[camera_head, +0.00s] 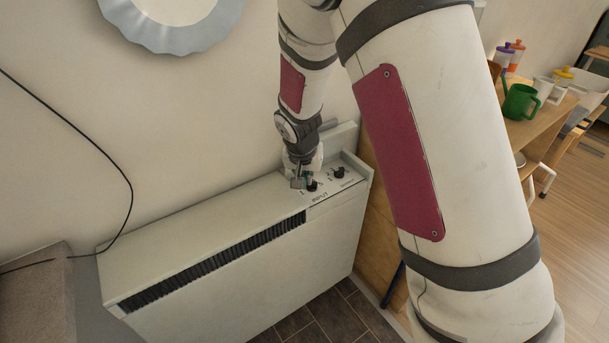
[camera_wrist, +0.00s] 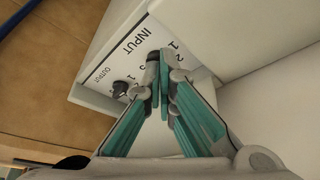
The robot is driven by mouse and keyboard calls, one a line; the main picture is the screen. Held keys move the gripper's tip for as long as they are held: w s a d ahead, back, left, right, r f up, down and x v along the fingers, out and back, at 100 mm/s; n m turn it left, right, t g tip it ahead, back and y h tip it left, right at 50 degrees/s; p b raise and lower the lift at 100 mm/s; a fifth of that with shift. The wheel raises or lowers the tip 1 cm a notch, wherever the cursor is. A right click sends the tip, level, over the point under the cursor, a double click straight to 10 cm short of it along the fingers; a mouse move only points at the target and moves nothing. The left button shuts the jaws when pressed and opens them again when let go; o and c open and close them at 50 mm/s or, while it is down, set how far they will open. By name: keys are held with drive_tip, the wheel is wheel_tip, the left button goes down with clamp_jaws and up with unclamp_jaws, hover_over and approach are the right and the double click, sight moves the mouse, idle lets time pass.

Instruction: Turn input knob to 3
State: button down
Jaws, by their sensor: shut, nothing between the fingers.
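The input knob (camera_head: 313,187) is a small dark knob on the top panel of a white heater (camera_head: 240,260), beside the printed word INPUT. In the wrist view the knob (camera_wrist: 152,58) is partly hidden at my fingertips. My gripper (camera_head: 299,182) points down at the panel from above. Its teal fingers come together at the tips (camera_wrist: 163,84), shut and empty, right beside the input knob; whether they touch it I cannot tell. Printed numbers ring the knob, but which one it points to is unclear.
A second dark knob, the output knob (camera_head: 339,172), sits to the right on the same panel. The heater stands against a wall, with a dark vent grille (camera_head: 215,262) along its front. A wooden table (camera_head: 545,125) with cups stands at right.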

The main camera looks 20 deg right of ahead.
sight(309, 190)
drive_tip(key=b+x, duration=0.1)
drive_tip(key=x, duration=0.5)
drive_tip(key=shift+f, duration=0.15)
drive_tip(key=shift+w+m+h+b, duration=0.3)
drive_tip(key=shift+w+m+b, duration=0.15)
drive_tip(key=shift+m, duration=0.35)
drive_tip(key=shift+w, duration=0.1)
drive_tip(key=shift+w+a+m+g+h, duration=0.15)
drive_tip(key=shift+m+g, duration=0.1)
drive_tip(key=shift+m, duration=0.5)
drive_tip(key=shift+w+m+g+h, duration=0.2)
drive_tip(key=shift+m+g, duration=0.1)
drive_tip(key=shift+m, duration=0.4)
drive_tip(key=shift+w+a+m+g+h, duration=0.15)
drive_tip(key=shift+m+g, duration=0.1)
drive_tip(key=shift+m, duration=0.5)
drive_tip(key=shift+s+d, duration=0.15)
drive_tip(key=shift+d, duration=0.05)
